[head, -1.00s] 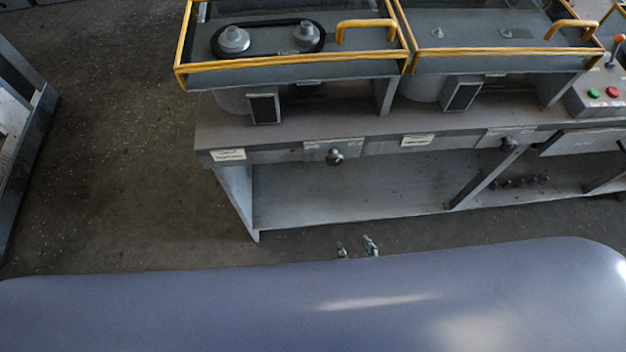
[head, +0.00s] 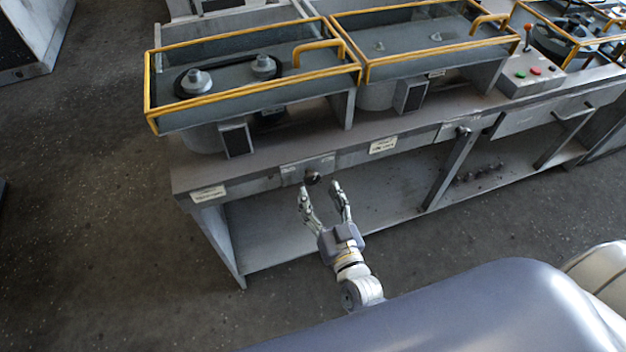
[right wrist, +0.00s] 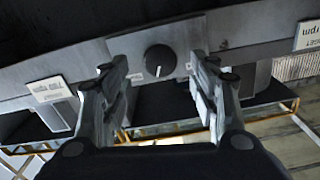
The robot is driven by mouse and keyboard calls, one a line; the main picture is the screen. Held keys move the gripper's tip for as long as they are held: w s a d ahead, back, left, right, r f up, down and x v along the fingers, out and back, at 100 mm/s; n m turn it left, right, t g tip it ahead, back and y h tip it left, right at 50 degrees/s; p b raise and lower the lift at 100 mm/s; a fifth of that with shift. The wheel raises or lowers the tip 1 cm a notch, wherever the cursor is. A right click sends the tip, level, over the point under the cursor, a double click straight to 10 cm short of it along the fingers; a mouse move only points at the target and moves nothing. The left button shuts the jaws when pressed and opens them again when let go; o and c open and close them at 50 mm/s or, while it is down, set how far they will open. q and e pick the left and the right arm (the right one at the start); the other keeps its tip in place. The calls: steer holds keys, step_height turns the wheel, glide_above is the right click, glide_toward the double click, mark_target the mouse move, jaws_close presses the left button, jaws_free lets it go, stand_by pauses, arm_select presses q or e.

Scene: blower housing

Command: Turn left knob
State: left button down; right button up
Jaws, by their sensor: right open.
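The left knob (head: 312,177) is a dark round knob on a light plate on the front edge of the bench. In the right wrist view the knob (right wrist: 159,60) has a white pointer line and shows between and beyond my fingers. My right gripper (head: 320,187) is open, its two fingers reaching up toward the knob. In the right wrist view my right gripper (right wrist: 158,72) has a finger on each side of the knob's place in the picture. Whether a finger touches the knob, I cannot tell. My left gripper is not in view.
A second knob (head: 463,131) sits further right on the bench front (head: 400,142). White labels (head: 383,146) flank the knob plate. Yellow-framed covers (head: 255,75) stand on the bench top. A control box (head: 530,73) with a red-topped lever is at right.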

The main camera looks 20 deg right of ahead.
mark_target(313, 181)
steer(key=shift+w+a, duration=0.1)
steer(key=shift+w, duration=2.4)
steer(key=c, duration=1.1)
